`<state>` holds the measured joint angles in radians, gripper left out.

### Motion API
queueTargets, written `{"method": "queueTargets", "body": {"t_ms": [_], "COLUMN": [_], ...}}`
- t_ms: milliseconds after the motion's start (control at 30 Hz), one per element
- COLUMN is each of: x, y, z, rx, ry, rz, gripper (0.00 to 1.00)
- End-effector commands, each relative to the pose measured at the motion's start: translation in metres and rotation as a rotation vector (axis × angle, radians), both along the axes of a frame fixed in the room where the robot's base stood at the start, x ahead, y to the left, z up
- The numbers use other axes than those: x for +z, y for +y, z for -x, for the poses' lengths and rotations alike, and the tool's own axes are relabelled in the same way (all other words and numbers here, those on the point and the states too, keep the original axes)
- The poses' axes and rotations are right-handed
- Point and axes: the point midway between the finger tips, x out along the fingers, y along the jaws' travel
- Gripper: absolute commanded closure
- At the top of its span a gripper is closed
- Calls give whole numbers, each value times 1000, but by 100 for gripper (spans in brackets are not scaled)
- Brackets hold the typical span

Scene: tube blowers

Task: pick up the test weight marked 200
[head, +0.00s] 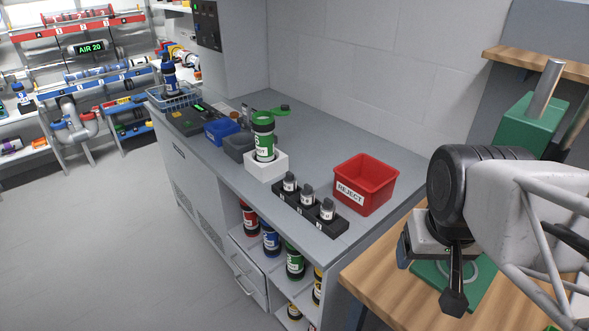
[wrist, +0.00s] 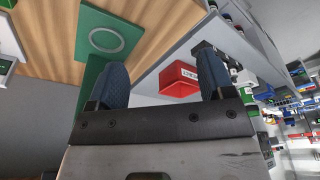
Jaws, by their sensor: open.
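Three small grey test weights with dark tops stand in a black rack (head: 309,214) on the grey counter. They are the left weight (head: 289,182), the middle weight (head: 307,193) and the right weight (head: 327,209). Their markings are too small to read, so I cannot tell which is 200. My gripper (wrist: 163,80) is open and empty, with its two dark blue fingers apart in the wrist view. In the head view my gripper (head: 430,270) is over the wooden bench, right of the rack and well apart from it.
A red REJECT bin (head: 365,185) stands right behind the rack. A green-labelled tube (head: 264,137) stands in a white block (head: 266,165) left of it. A green plate (head: 427,268) lies on the wooden bench (head: 380,265) below my gripper.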

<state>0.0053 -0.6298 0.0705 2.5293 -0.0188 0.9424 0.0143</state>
Motion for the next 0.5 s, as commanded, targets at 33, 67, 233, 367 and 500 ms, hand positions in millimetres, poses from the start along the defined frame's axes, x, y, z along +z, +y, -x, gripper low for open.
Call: {"method": "queueTargets", "body": {"t_ms": [33,67,233,367,500], "x": [0,-1,-4,-8,-14], "y": [0,0,-2,-4,-4], "z": [-2,-4,-20,-41,-69], "rx": [10,18,101,205,340], "ry": [4,7,38,73,118], "rz": [9,16,89,179,293], "gripper": [25,25,25,25,25]}}
